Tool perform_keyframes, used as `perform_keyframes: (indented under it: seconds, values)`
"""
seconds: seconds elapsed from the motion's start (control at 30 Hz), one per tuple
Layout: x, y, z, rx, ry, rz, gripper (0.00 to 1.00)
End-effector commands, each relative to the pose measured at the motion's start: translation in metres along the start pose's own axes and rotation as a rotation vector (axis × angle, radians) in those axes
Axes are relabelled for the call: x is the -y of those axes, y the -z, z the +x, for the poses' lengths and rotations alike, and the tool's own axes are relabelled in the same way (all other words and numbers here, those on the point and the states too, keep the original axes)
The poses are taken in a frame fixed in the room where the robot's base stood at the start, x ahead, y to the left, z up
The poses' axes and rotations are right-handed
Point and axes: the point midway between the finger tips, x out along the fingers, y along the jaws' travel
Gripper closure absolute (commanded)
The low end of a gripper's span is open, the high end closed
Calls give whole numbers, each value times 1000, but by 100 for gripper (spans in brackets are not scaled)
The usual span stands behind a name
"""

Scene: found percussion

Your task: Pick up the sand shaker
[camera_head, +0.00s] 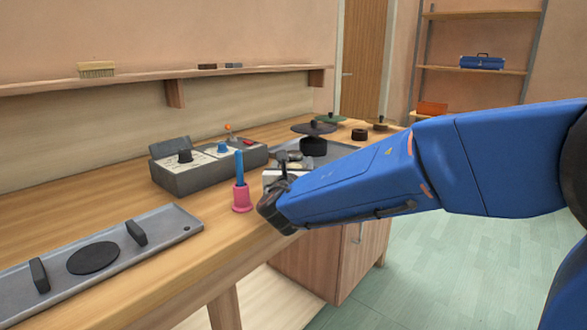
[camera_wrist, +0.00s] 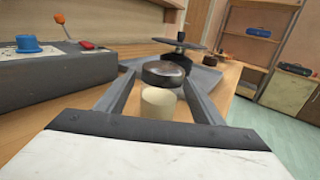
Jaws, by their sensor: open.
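My gripper (camera_wrist: 158,82) is open, with its two dark fingers spread and pointing forward over the bench. In the wrist view a small cream cylinder (camera_wrist: 158,105) stands between the fingers, with a gap on each side. It is probably the sand shaker, though no label shows. Just beyond it, near the fingertips, is a round dark-topped piece (camera_wrist: 167,72); I cannot tell whether they touch. In the head view my gripper (camera_head: 288,163) is over the bench, partly behind my arm, and the cylinder cannot be made out clearly.
A grey control box (camera_head: 190,178) with knobs stands to the left. A pink holder (camera_head: 242,200) with a blue stick is near the bench's front edge. A dark disc on a stand (camera_head: 313,128) rises beyond my gripper. A grey tray (camera_head: 155,232) lies at front left.

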Motion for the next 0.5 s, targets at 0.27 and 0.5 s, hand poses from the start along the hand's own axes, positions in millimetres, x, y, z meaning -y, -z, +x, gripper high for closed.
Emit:
perform_keyframes:
  seconds: [0.27, 0.5]
  values:
    - [1, -2, 31, 1, 2, 0, 38]
    - [0, -2, 31, 1, 1, 0, 50]
